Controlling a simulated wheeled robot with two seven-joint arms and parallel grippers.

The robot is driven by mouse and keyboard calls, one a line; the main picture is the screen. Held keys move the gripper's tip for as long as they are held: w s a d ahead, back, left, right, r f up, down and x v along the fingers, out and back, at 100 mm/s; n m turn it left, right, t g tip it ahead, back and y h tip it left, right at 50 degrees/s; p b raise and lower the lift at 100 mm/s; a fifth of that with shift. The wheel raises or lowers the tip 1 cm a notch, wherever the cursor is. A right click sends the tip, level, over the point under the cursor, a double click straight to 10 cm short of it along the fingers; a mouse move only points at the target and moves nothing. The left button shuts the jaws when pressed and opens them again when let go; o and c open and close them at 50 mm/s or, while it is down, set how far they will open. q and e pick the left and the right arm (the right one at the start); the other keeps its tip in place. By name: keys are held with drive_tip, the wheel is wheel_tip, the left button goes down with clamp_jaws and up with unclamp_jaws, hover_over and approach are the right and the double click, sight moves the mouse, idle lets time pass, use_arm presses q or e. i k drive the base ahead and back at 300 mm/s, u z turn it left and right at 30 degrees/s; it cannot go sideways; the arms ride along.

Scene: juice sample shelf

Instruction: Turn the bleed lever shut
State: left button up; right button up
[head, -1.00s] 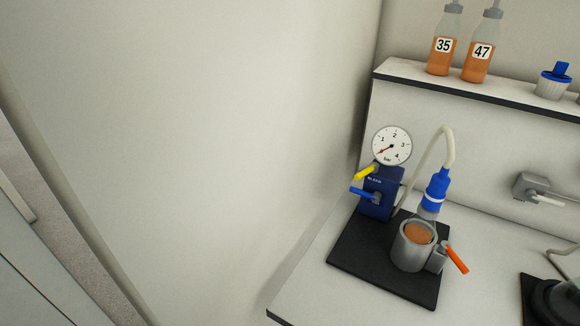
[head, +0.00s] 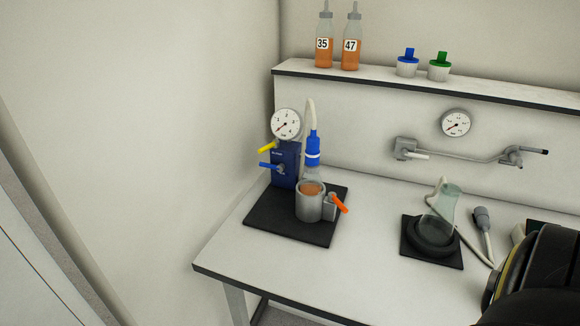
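A blue valve block (head: 287,164) stands at the back left of the bench, with a round gauge (head: 286,124) on top. A yellow lever (head: 268,147) sticks out to the left near its top, and a blue lever (head: 269,166) sticks out lower down. An orange lever (head: 340,204) angles down to the right from the side of a grey metal cup (head: 309,205) holding orange liquid. A label on the block is too small to read, so I cannot tell which lever is the bleed lever.
The block and cup stand on a black mat (head: 272,225). A glass flask (head: 442,207) sits right of it on another dark pad. A wall pipe (head: 455,150) with a gauge runs behind. A shelf (head: 377,91) above holds bottles 35 and 47 and two capped pots.

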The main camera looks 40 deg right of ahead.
sight(274, 144)
drive_tip(key=k, duration=0.3)
drive_tip(key=z, duration=1)
